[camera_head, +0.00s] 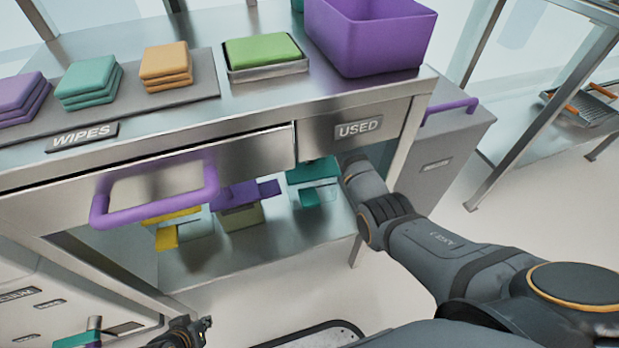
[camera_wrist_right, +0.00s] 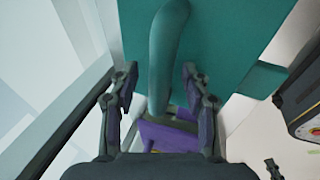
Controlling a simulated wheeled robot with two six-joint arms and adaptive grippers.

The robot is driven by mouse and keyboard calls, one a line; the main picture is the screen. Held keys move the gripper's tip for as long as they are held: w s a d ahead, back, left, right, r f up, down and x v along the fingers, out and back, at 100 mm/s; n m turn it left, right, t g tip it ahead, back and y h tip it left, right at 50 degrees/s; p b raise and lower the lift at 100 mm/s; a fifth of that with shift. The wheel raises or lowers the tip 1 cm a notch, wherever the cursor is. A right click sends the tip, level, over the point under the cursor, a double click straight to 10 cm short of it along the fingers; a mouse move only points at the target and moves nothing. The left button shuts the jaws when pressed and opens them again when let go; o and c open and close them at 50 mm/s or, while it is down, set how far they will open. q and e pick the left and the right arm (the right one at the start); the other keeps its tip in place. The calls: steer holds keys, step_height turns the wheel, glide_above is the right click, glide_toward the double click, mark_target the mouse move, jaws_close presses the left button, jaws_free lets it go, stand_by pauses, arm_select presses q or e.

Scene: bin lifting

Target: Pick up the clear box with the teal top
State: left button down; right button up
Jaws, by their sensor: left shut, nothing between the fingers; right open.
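The box with the teal top (camera_head: 314,171) stands on the shelf under the steel table, below the USED label. Its teal lid (camera_wrist_right: 225,40) fills the upper part of the right wrist view, with a raised teal handle (camera_wrist_right: 168,60). My right gripper (camera_wrist_right: 157,82) is open, its fingers apart on either side of the handle, which is not gripped. In the head view my right arm reaches under the table, and its fingers are hidden. My left gripper (camera_head: 198,328) is shut and empty at the bottom left, away from the box.
A purple-topped box (camera_head: 245,194) and a yellow-topped box (camera_head: 176,222) stand left of the teal one. The tabletop (camera_head: 225,110) overhangs them. A drawer with a purple handle (camera_head: 155,208) juts out. Wipes and a purple bin (camera_head: 368,40) are on top.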

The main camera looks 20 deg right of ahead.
steer(key=shift+f+p, duration=0.15)
steer(key=shift+p, duration=0.15)
jaws_close()
stand_by(0.5)
